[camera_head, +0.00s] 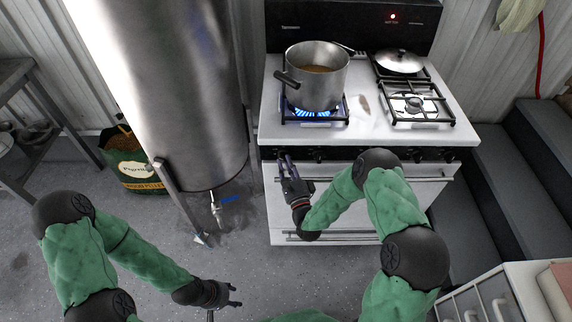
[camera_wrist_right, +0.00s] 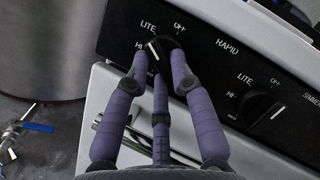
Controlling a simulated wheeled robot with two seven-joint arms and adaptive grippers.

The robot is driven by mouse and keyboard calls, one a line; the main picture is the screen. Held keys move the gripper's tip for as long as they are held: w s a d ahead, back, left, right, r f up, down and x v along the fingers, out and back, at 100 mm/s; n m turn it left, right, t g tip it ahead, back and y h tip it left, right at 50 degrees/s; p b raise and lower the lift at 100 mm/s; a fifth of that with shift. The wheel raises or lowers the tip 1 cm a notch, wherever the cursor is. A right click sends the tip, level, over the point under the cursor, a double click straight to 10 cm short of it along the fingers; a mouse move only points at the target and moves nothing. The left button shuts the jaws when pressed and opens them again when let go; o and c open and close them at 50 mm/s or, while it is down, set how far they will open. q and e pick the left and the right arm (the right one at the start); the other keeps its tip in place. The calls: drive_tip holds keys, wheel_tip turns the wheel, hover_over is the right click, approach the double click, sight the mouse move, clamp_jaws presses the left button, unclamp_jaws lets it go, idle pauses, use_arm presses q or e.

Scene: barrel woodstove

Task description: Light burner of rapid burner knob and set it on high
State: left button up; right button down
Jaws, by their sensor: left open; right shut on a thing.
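The stove (camera_head: 360,190) is white with a black knob panel. My right gripper (camera_head: 285,164) is at the left end of this panel. In the right wrist view my right gripper (camera_wrist_right: 157,65) is shut on the leftmost black knob (camera_wrist_right: 156,46), with fingers around it. Marks OFF, LITE and HI surround this knob, and RAPID is printed to its right. Its white pointer line is partly visible near LITE and HI; its exact setting is unclear. Blue flames (camera_head: 312,112) burn on the front left burner under a pot. My left gripper (camera_head: 232,293) is open and empty, low over the floor.
A steel pot (camera_head: 318,72) sits over the flames. A lidded pan (camera_head: 399,62) stands at the back right, and the front right burner (camera_head: 413,103) is bare. A second knob (camera_wrist_right: 264,110) is close to the held one. A large steel barrel (camera_head: 170,90) stands left.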

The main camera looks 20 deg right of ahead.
drive_tip(key=shift+w+r+n, duration=0.1)
drive_tip(key=shift+r+n, duration=0.15)
drive_tip(key=shift+n, duration=0.05)
drive_tip(key=n, duration=0.1)
drive_tip(key=n+g+p, duration=0.1)
drive_tip(key=n, duration=0.1)
drive_tip(key=n+y, duration=0.1)
drive_tip(key=shift+r+n+g, duration=0.3)
drive_tip(key=shift+r+n+g+p, duration=0.1)
drive_tip(key=shift+n+g+p, duration=0.65)
drive_tip(key=shift+n, duration=1.15)
drive_tip(key=c, duration=1.1)
unclamp_jaws()
drive_tip(key=shift+o, duration=0.2)
drive_tip(key=shift+d+f, duration=0.1)
drive_tip(key=shift+f, duration=0.1)
